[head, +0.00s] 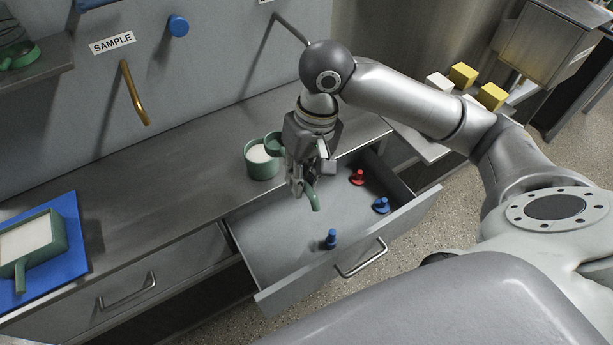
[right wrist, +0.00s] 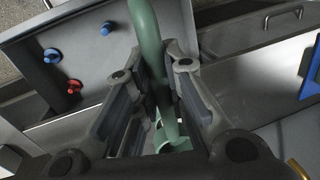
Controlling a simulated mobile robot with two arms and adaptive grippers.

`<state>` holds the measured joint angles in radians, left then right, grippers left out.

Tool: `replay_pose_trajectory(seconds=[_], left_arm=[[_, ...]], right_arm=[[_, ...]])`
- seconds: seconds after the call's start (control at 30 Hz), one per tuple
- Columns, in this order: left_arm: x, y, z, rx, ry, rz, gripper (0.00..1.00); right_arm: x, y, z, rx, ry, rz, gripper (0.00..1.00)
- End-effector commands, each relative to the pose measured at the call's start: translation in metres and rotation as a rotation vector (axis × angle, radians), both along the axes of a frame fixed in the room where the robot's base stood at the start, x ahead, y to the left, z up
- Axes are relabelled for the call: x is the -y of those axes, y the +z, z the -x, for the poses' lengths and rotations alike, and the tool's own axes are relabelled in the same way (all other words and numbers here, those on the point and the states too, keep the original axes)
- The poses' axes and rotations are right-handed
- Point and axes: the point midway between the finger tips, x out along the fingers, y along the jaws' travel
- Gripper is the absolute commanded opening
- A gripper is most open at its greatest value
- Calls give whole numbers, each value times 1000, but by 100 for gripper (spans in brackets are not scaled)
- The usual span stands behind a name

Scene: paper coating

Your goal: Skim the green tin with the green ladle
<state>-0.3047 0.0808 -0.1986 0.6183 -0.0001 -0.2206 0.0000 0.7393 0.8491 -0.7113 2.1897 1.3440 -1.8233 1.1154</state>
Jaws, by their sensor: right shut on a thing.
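The green tin (head: 261,169) stands on the worktop close to the open drawer, with white contents showing inside. My right gripper (head: 307,186) is shut on the green ladle. The ladle's curved handle end (head: 314,201) sticks out below the fingers, over the drawer. Its dark green bowl (head: 274,142) shows left of the gripper, at the tin's right rim; I cannot tell whether it touches the tin. In the right wrist view the ladle handle (right wrist: 147,42) runs between the fingers of my right gripper (right wrist: 165,80). My left gripper is not in view.
The open drawer (head: 268,262) holds blue pegs (head: 331,239) and a red peg (head: 358,177). A green pan (head: 40,255) with white contents lies on a blue mat (head: 69,222) at left. A brass hook (head: 133,93) hangs under the SAMPLE label. The worktop between mat and tin is clear.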

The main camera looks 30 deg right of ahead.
Motion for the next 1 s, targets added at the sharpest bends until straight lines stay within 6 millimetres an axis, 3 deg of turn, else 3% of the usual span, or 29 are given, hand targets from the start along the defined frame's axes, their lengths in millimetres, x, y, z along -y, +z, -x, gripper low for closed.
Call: replay_pose_trajectory(seconds=[0.33,0.7,1.0], left_arm=[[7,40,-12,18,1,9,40],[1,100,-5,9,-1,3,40],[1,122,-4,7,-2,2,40]], right_arm=[[-19,17,-37,-86,-117,-9,0],[-45,31,-98,-236,-336,-50,0],[-52,30,-124,-304,-437,-84,0]])
